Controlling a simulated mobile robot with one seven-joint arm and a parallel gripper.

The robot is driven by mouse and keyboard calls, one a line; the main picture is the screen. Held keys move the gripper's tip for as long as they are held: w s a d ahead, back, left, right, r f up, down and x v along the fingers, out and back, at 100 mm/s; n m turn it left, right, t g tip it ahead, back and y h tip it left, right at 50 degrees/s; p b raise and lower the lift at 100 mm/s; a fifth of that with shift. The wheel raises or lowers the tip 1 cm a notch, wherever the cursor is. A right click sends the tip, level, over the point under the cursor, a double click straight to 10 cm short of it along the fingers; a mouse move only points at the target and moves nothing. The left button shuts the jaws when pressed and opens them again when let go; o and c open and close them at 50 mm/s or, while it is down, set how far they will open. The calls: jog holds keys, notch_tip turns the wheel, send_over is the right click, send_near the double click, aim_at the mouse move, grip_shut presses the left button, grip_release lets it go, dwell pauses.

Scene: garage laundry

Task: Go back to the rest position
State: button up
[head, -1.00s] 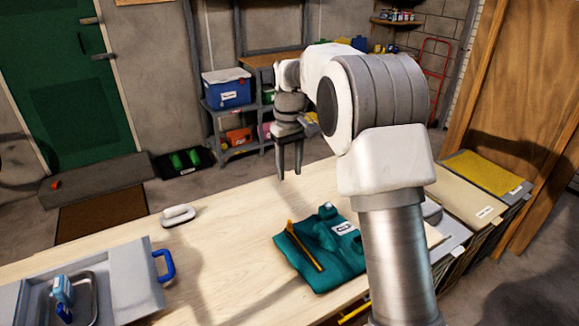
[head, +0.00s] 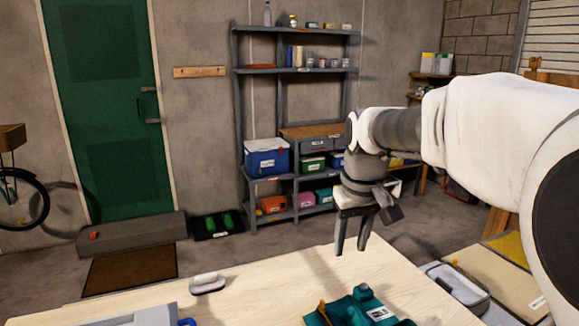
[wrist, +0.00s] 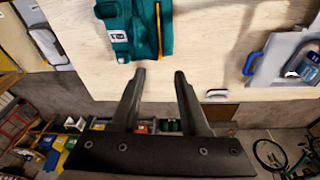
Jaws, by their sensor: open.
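My gripper (head: 350,232) hangs at the end of my raised arm, fingers pointing down, above the far edge of the wooden table (head: 255,298). Its two fingers are apart and nothing is between them. In the wrist view my gripper (wrist: 158,75) also shows spread and empty, with the table surface and the floor beyond it.
A folded teal cloth (head: 352,308) with an orange-yellow tool lies on the table. A grey shelf unit (head: 297,70) and a green door (head: 100,100) stand behind. Floor between is mostly clear.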

jog(key=s+d+f+m+t, duration=0.2)
jog(key=s+t, duration=0.1)
jog(key=s, duration=1.8)
jog(key=shift+d+m, duration=0.2)
jog(key=shift+m, duration=0.2)
